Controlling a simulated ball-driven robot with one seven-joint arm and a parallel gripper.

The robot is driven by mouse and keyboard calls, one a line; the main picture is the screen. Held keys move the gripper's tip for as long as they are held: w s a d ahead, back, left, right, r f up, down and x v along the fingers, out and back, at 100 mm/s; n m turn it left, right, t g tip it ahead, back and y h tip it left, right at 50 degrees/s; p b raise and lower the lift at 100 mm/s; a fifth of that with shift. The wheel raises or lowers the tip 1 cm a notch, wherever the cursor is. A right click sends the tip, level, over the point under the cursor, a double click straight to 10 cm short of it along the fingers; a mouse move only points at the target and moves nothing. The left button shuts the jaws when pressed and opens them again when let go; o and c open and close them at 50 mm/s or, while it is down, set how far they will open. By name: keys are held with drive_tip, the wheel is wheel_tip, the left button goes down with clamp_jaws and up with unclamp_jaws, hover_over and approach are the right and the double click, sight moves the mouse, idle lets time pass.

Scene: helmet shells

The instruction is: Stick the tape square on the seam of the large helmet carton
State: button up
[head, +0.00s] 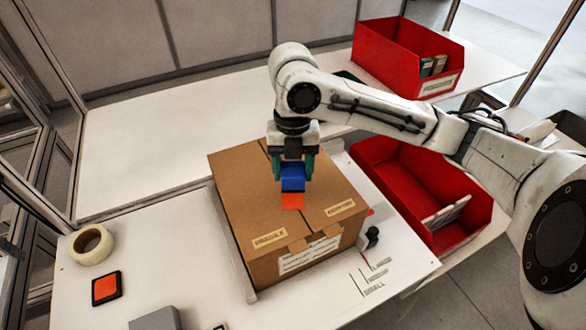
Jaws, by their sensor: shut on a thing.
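The large helmet carton (240,187) is a closed brown cardboard box on the white table, with its seam running across the top from back to front. My gripper (293,176) is above the carton top with its green fingers shut on a blue block (293,184). An orange-red piece (291,201), seemingly the tape square, shows at the block's lower end, over the seam area. I cannot tell whether it touches the carton. My gripper and the block hide part of the seam.
A tape roll (77,250) and an orange square with a black border (106,288) lie on the table (160,260) at left. A grey box (156,319) is at the front edge. Red bins (380,50) (450,180) stand behind and right. A low rail borders the carton's left side.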

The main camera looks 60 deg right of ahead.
drive_tip(key=shift+r+p, duration=1.15)
drive_tip(key=shift+r, duration=2.25)
